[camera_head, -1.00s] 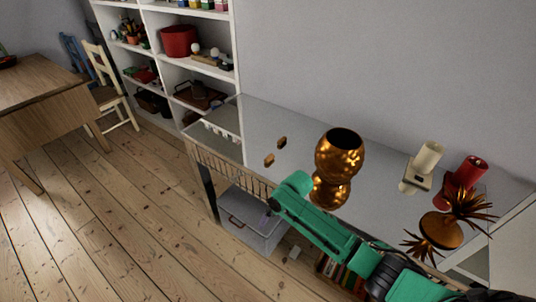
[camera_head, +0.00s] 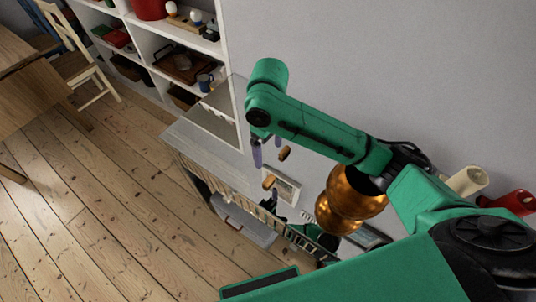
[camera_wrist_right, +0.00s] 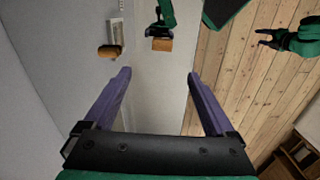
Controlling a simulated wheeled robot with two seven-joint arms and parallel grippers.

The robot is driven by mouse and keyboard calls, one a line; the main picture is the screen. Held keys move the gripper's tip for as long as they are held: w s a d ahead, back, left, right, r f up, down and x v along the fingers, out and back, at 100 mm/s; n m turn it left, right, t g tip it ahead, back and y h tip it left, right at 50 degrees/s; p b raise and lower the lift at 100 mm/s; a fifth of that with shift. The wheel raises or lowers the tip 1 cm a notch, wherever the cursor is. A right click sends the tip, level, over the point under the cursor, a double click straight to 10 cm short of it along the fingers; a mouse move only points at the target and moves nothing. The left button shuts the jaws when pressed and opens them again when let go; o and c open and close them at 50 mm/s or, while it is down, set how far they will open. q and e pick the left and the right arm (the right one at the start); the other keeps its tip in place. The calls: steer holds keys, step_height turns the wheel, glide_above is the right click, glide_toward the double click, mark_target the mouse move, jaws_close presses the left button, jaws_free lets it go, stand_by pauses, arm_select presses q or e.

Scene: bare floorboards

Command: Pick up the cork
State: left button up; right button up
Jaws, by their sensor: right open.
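The cork (camera_head: 284,153) is a small brown piece at the glossy grey tabletop (camera_head: 195,143). A matching brown shape lies below it and looks like its reflection. My right gripper (camera_head: 267,150) has purple fingers pointing down, just left of the cork in the head view; it is open and empty. In the right wrist view, the open fingers (camera_wrist_right: 160,105) have nothing between them, and two brown pieces show beyond the tips; I cannot tell which is the reflection. What looks like my left gripper (camera_wrist_right: 268,38) shows small over the floor; its jaw state is unclear.
A gold round vase (camera_head: 355,190) stands right of the cork, partly behind my right arm. White shelves (camera_head: 150,45) stand at the left, and a wall closes the back.

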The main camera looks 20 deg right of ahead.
steer(key=p, duration=0.1)
glide_above(270, 180)
steer(key=f, duration=0.7)
steer(key=shift+s+a+f, duration=0.25)
steer(key=shift+s+f, duration=0.05)
steer(key=shift+f, duration=0.1)
steer(key=f, duration=0.3)
steer(key=f+p, duration=0.1)
steer(key=f, duration=0.1)
steer(key=shift+w+d+f, duration=0.3)
steer(key=shift+w+f, duration=0.05)
steer(key=shift+w, duration=0.05)
steer(key=shift+s+f, duration=0.1)
steer(key=shift+f, duration=0.1)
steer(key=shift+c, duration=0.3)
arm_select(q)
steer(key=shift+s+a+r, duration=0.2)
steer(key=shift+s+r, duration=0.75)
steer(key=shift+r, duration=0.1)
arm_select(e)
steer(key=c, duration=1.3)
